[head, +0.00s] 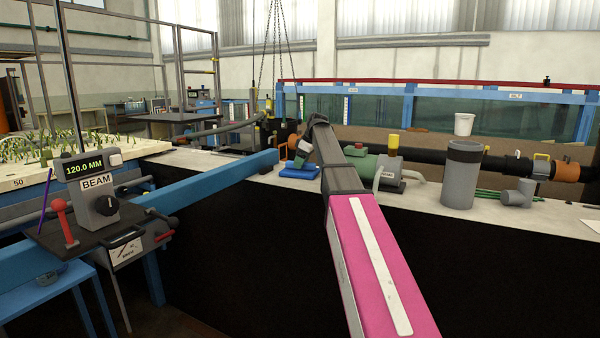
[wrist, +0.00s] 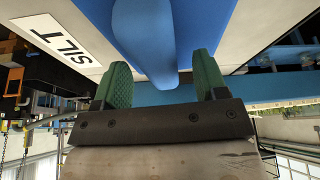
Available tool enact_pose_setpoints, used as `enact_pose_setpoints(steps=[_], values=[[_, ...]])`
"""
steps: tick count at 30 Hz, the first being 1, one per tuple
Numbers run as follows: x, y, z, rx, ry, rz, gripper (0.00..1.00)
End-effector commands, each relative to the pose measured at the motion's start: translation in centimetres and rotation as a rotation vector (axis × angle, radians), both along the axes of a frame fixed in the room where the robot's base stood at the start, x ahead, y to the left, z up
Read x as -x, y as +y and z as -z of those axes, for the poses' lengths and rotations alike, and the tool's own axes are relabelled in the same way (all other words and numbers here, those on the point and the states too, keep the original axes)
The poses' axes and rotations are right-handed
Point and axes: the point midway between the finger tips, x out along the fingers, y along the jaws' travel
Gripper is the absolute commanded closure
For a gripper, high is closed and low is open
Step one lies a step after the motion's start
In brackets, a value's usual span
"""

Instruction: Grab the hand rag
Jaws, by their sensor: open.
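My gripper (wrist: 163,72) is open in the wrist view, with green ribbed fingers set apart on a dark mount. A smooth, rounded blue shape (wrist: 147,35) fills the space ahead and reaches down between the fingers. I cannot tell whether it is the hand rag, or whether the fingers touch it. In the head view, my arm reaches forward over the bench and its fingers are not clearly visible. A flat bright blue item (head: 299,172) lies on the bench left of my arm, beside a grey-green device. I cannot tell whether that is the rag.
The pale bench top (head: 430,197) carries a green pump (head: 360,161), a grey cylinder (head: 461,176) and a pipe fitting (head: 517,193). A blue-framed glass flume (head: 450,112) stands behind. A SILT sign (wrist: 67,40) shows in the wrist view. A blue beam (head: 225,178) extends at left.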

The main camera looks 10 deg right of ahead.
Motion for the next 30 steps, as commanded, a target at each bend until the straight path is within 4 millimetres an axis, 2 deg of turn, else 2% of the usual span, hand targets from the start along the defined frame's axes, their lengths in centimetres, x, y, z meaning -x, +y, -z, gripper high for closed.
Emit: enact_pose_setpoints(steps=[3, 8, 11, 22, 26, 30], values=[[0.0, 0.0, -0.1, 0.0, 0.0, 0.0, 0.34], [0.0, 0.0, -0.1, 0.0, 0.0, 0.0, 0.86], [0.0, 0.0, -0.1, 0.0, 0.0, 0.0, 0.91], [0.0, 0.0, -0.8, 0.0, -0.001, 0.0, 0.92], [-0.1, 0.0, -2.2, 0.0, -0.003, 0.001, 0.92], [0.2, 0.4, -4.7, 0.0, -0.003, -0.002, 0.92]])
